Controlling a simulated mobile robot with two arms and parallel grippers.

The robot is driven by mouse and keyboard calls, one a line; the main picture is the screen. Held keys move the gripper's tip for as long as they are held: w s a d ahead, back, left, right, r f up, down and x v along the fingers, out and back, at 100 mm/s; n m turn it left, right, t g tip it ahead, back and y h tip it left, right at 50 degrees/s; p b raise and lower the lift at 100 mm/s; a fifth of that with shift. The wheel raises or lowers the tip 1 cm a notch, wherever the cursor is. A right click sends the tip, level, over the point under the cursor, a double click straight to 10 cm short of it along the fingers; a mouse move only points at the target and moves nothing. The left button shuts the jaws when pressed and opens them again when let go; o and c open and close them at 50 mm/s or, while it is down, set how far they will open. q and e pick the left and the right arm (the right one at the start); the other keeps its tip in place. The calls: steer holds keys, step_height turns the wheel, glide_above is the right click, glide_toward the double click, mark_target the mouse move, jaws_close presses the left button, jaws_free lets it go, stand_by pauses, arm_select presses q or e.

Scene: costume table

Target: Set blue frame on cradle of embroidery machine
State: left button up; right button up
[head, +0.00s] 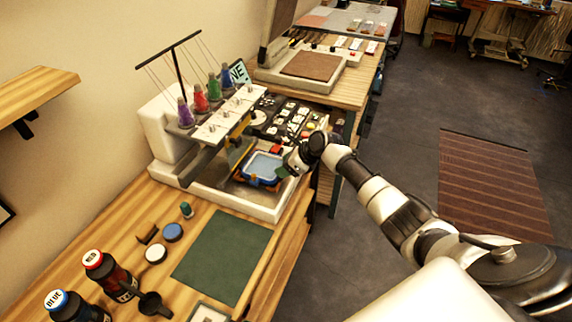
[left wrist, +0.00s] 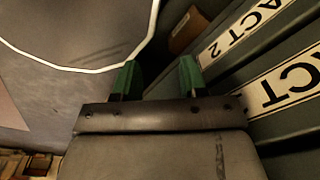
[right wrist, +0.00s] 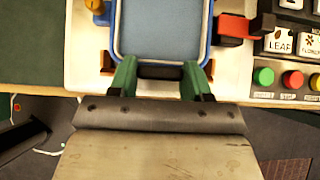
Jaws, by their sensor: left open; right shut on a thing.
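The blue frame (head: 262,166), holding pale blue fabric, is at the front of the white embroidery machine (head: 158,138), over its bed. It also shows at the top of the right wrist view (right wrist: 160,30). My right gripper (right wrist: 158,74) is shut on the frame's dark handle on its near side; in the head view it (head: 291,163) is at the frame's right edge. Orange and dark cradle parts (right wrist: 95,6) show beside the frame; I cannot tell whether the frame is seated or just above them. My left gripper (left wrist: 157,78) is open and empty, outside the head view.
A key panel (right wrist: 290,45) with colored buttons is right of the frame. Thread cones (head: 200,97) stand on the machine. Labelled drawers (left wrist: 290,85) are close to my left gripper.

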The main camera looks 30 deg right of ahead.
steer(key=shift+f, duration=0.45)
stand_by(0.5)
steer(key=o, duration=0.9)
steer(key=shift+o, duration=0.2)
step_height(320, 180, up, 5)
steer(key=p, duration=0.5)
steer(key=shift+f+p, duration=0.2)
steer(key=shift+p, duration=0.15)
